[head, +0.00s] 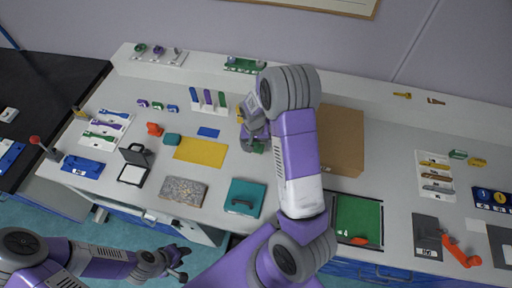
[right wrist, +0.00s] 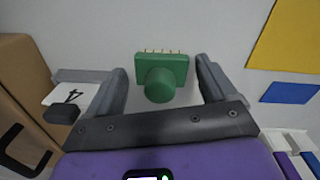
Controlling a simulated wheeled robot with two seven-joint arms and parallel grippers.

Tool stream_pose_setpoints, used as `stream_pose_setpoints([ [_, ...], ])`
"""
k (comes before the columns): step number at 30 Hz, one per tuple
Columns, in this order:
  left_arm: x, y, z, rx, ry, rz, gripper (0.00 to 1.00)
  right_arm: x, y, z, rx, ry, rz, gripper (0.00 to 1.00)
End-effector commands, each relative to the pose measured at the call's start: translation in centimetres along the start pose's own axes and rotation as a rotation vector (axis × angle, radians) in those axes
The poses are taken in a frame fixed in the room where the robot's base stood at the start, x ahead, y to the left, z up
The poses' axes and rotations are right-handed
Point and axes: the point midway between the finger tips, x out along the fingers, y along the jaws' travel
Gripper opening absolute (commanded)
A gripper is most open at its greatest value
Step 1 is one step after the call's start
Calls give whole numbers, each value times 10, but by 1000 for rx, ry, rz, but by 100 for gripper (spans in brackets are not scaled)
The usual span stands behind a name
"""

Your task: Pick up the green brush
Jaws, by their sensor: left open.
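The green brush (right wrist: 162,78) lies on the light grey worktop, with a round knob on a rectangular block and a row of small pale bristle tufts along its far edge. In the head view only a bit of green brush (head: 258,147) shows beside my right gripper (head: 252,136), which hides the rest. In the right wrist view my right gripper (right wrist: 160,70) is open, one finger on each side of the brush with visible gaps. My left gripper (head: 178,263) is open and empty, in front of the worktop's edge.
A brown cardboard box (head: 343,140) stands to the right of my right gripper. A yellow mat (head: 200,150) and a blue pad (head: 208,132) lie to the left. A stone slab (head: 184,191) and a teal tray (head: 235,207) lie nearer the front edge.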

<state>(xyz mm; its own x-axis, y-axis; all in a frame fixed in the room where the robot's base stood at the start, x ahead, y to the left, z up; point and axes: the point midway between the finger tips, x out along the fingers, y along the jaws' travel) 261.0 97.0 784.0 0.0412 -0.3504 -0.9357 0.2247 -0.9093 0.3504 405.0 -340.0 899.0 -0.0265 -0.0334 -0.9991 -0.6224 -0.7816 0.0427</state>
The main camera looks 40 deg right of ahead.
Motion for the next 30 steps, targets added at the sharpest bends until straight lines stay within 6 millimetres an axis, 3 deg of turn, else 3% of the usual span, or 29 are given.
stream_pose_setpoints([
  [1, 0, 0, 0, 0, 0, 0, 43, 0, 0, 0, 0, 0, 0, 77],
  [10, 0, 0, 0, 0, 0, 0, 43, 0, 0, 0, 0, 0, 0, 32],
  [20, -1, 0, 0, 0, 0, 0, 43, -5, 0, 0, 0, 2, -1, 32],
  [30, -9, 3, 0, 0, 0, 0, 43, -68, 2, -1, 0, 5, -3, 32],
])
